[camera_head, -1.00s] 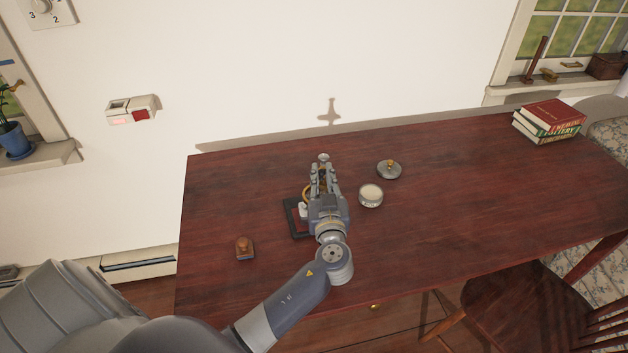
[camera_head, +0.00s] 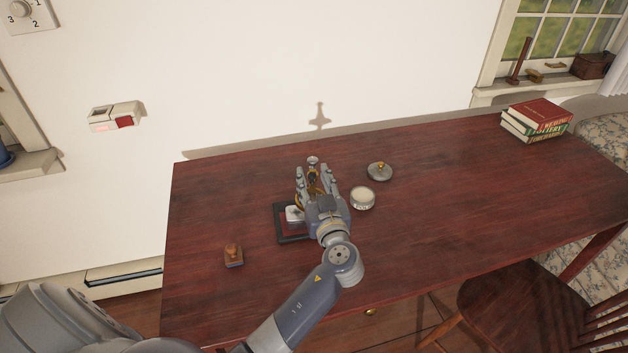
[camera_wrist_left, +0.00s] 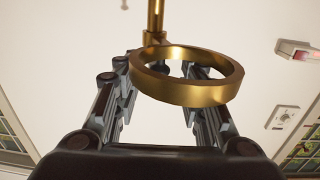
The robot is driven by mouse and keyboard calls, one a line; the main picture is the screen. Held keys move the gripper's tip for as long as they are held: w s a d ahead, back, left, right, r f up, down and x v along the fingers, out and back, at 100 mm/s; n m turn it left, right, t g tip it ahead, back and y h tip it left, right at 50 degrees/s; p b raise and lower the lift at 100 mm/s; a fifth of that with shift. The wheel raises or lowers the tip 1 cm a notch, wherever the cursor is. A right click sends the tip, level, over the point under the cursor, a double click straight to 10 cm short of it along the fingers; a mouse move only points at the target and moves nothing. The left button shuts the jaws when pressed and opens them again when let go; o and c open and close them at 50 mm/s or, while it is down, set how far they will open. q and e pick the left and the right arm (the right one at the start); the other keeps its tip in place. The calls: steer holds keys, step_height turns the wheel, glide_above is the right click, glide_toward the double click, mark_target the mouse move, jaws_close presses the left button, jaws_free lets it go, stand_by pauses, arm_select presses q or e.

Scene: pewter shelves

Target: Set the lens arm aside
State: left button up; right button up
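The lens arm shows in the left wrist view as a brass ring (camera_wrist_left: 190,92) joined to an upright brass post (camera_wrist_left: 155,20). In the head view only bits of brass show around my left gripper (camera_head: 313,176), which hides most of the lens arm. My left gripper's fingers are spread apart, and in the left wrist view the ring lies in front of and between the fingers (camera_wrist_left: 160,80), with no clear grip on it. A dark square frame or base (camera_head: 280,222) with a whitish item (camera_head: 294,214) lies beside and partly under the gripper. My right gripper is not in view.
Right of the gripper are a round tin (camera_head: 362,199) and a grey lid with a brass knob (camera_head: 379,172). A small brown block (camera_head: 233,257) is at the front left. Stacked books (camera_head: 535,120) lie far right. The table (camera_head: 450,200) between is clear.

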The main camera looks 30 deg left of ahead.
arm_select(q)
steer(key=shift+s+d, duration=0.2)
steer(key=v, duration=1.1)
steer(key=shift+s, duration=0.25)
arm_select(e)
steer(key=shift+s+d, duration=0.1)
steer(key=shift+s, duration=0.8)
arm_select(q)
steer(key=shift+d+r, duration=0.1)
